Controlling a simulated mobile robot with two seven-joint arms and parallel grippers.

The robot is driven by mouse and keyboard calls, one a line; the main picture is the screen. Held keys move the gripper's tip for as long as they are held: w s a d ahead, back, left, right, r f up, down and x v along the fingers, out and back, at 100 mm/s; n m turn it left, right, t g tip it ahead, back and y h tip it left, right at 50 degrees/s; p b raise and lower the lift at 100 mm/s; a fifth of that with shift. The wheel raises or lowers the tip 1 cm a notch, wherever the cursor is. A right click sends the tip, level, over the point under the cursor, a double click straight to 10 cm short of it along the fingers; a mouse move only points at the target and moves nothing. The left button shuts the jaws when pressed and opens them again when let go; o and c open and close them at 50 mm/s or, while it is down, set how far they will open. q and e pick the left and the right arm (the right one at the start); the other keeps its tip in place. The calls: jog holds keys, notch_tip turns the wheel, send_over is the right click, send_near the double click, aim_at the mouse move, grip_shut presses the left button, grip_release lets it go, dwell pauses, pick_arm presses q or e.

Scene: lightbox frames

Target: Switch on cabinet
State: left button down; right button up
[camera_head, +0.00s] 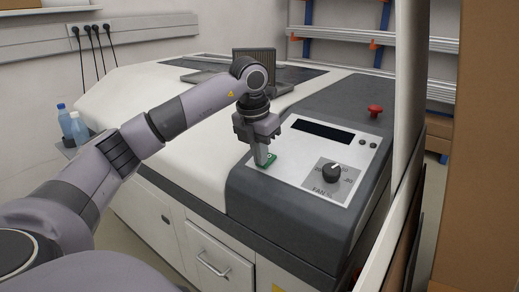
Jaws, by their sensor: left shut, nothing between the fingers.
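The cabinet is a large white and dark grey machine with a sloped control panel (300,175). The panel carries a dark display (323,131), a black rotary knob (331,172) on a grey plate, and two small round buttons at the right. A green switch (270,160) sits at the panel's left edge. My left gripper (265,163) is shut and points down with its fingertips at the green switch, partly hiding it. I cannot tell whether they touch it. A red knob (375,111) stands on the grey top behind the panel. My right gripper is not in view.
A pale upright post (405,90) stands close at the right, with a brown board (482,150) beyond it. A drawer (215,255) with a handle is in the machine's front. Blue-capped bottles (78,127) stand at the left. Shelves with rails are at the back.

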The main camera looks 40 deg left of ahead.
pick_arm(q)
jog(key=shift+f+t+b, duration=0.3)
jog(key=shift+f+b, duration=0.25)
jog(key=shift+b, duration=0.3)
jog(key=shift+s+b, duration=0.15)
jog(key=shift+b, duration=0.15)
jog(key=shift+r, duration=0.2)
jog(key=shift+f, duration=0.1)
jog(key=shift+p, duration=0.45)
jog(key=shift+p+v, duration=0.65)
jog(key=shift+v, duration=0.15)
jog(key=shift+w, duration=0.3)
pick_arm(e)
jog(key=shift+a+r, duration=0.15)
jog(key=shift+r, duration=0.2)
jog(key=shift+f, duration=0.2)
